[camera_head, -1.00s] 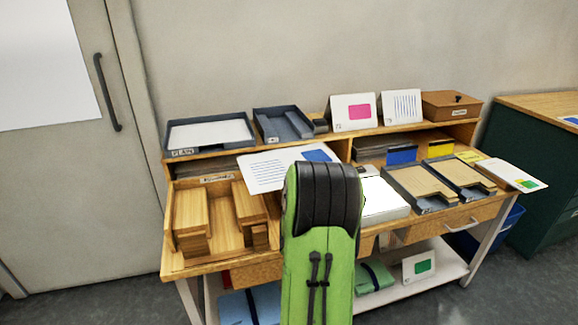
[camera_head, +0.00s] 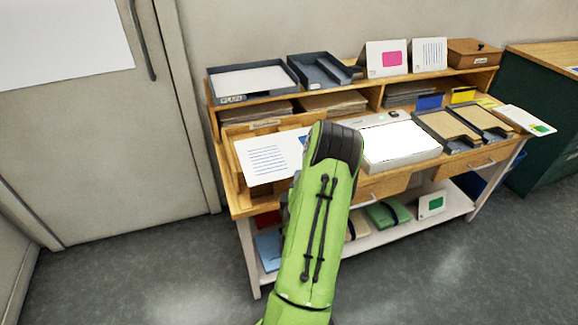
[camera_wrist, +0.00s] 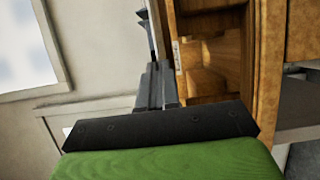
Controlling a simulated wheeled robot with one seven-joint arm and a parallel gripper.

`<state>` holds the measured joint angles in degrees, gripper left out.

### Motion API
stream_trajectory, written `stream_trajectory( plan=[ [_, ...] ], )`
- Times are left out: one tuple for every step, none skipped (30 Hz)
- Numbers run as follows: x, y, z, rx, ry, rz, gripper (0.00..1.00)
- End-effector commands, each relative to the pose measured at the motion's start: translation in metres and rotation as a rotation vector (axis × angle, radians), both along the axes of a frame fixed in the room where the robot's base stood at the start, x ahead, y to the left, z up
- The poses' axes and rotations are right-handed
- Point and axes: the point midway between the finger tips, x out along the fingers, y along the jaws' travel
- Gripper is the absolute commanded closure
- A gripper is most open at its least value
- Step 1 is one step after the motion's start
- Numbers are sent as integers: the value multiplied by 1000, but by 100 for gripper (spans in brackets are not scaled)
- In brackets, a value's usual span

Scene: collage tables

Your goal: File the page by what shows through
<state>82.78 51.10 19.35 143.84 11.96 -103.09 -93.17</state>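The page (camera_head: 268,158), a white sheet with blue lines and a blue patch at its right, is held tilted above the left of the desk, in front of the wooden organizer (camera_head: 228,165). My arm hides its right end and my gripper in the head view. In the wrist view the dark fingers of my gripper (camera_wrist: 155,85) are close together; the page's face does not show there. The light box (camera_head: 400,143) has a bright blank panel. A tray labelled PLAIN (camera_head: 231,99) and another dark tray (camera_head: 328,82) stand on the shelf. Two more trays (camera_head: 438,142) (camera_head: 492,133) lie right of the light box.
Cards with a pink patch (camera_head: 387,59) and blue lines (camera_head: 430,55) stand on the shelf beside a wooden box (camera_head: 474,52). A card with a green patch (camera_head: 525,119) lies at the right end. Folders (camera_head: 388,212) lie on the lower shelf. The floor at front is clear.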

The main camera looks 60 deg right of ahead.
Motion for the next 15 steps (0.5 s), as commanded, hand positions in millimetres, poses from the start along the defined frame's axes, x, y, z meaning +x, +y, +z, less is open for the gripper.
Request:
stream_trajectory(
  plan=[
    [-3, 0, 0, 0, 0, -7, 100],
    [-3, -1, 0, 0, 0, -8, 100],
    [-1, -2, 0, 0, 1, -9, 100],
    [1, -4, 0, -1, 0, -8, 100],
    [3, -7, 0, -2, 0, -8, 100],
    [8, -11, 1, -2, -1, -8, 100],
    [12, -15, 1, -1, -2, -8, 100],
    [15, -19, 2, -1, -2, -8, 100],
    [21, -24, 2, -2, -3, -8, 100],
    [25, -28, 1, -2, -3, -7, 100],
    [29, -32, 1, -3, -1, -7, 100],
    [34, -37, 1, -2, -2, -7, 100],
    [38, -41, 2, -3, -3, -8, 100],
    [42, -45, 1, -1, -2, -8, 100],
    [47, -50, 0, -2, -2, -7, 100]
  ],
)
